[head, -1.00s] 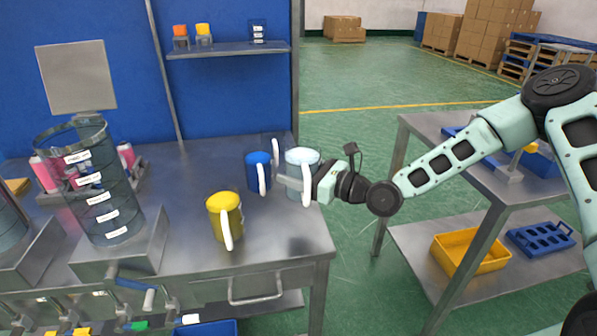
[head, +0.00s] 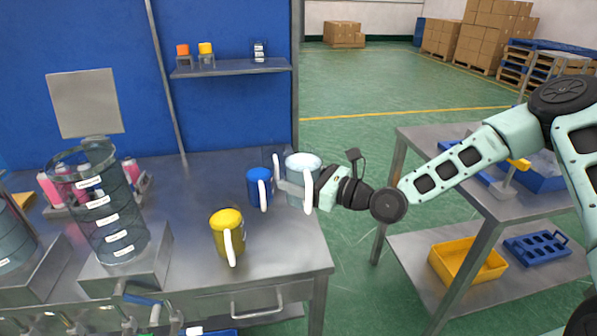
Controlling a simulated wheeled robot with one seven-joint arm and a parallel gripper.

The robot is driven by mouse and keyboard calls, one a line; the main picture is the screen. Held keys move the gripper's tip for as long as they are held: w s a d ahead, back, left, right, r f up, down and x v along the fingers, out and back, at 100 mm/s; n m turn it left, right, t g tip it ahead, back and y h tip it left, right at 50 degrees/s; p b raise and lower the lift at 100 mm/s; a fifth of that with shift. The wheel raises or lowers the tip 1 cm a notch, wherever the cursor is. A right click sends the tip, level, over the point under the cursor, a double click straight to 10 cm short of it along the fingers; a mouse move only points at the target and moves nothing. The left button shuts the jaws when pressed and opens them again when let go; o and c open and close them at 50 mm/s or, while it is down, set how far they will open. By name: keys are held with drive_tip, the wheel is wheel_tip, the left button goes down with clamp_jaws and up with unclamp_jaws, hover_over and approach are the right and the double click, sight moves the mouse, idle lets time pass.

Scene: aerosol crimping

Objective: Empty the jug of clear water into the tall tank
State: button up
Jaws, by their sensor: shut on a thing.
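The jug of clear water (head: 300,168) is a pale, see-through jug with a white handle, at the right end of the steel bench. My gripper (head: 297,190) reaches in from the right and is shut on this jug; its fingers partly cover the jug's side. The jug is upright. I cannot tell whether its base touches the bench. The tall tank (head: 112,220) is a clear, labelled cylinder on a steel stand at the left of the bench.
A blue jug (head: 259,186) stands just left of the held jug, and a yellow jug (head: 227,234) stands nearer the front. Pink bottles (head: 50,188) stand behind the tank. A steel cart (head: 440,140) is at the right. Bench between tank and jugs is clear.

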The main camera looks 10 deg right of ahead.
drive_tip(key=s+p, duration=0.1)
drive_tip(key=s, duration=1.1)
drive_tip(key=shift+s, duration=0.35)
